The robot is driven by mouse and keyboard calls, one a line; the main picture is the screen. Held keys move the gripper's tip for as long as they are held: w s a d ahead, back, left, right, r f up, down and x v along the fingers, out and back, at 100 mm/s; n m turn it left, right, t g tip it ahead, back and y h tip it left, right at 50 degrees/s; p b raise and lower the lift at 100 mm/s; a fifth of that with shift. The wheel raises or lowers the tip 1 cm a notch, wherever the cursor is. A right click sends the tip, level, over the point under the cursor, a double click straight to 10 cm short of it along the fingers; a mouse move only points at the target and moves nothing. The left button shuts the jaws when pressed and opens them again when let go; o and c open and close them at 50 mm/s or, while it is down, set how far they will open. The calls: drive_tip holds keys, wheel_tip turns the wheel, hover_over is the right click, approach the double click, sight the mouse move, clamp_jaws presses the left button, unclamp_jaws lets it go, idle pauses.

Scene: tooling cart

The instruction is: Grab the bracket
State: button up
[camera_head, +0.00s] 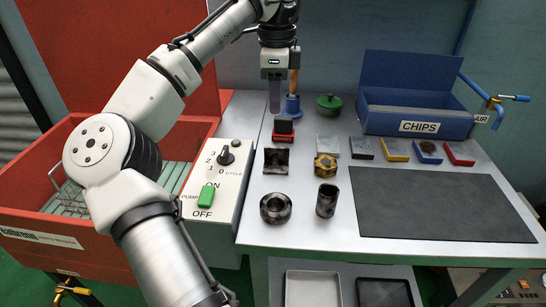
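The bracket is most likely the dark, mottled L-shaped piece (276,161) on the left part of the grey cart top. It has an upright back and a flat foot. My gripper (275,108) points straight down above the back left of the cart top, farther back in the picture than the bracket and apart from it. The fingers show as one narrow dark shape, so their opening is hidden. I see nothing held between them.
A red block with a dark cube (283,129) stands just behind the bracket. A gold hex piece (326,167), dark ring (275,208) and dark cylinder (327,201) are near. A switch box (212,180) is left. The blue CHIPS bin (419,123) is back right. The dark mat (440,208) is clear.

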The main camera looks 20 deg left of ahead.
sight(277, 148)
wheel_tip(277, 148, down, 14)
drive_tip(key=shift+d+r, duration=0.15)
drive_tip(key=shift+r, duration=0.05)
idle(0.4)
clamp_jaws()
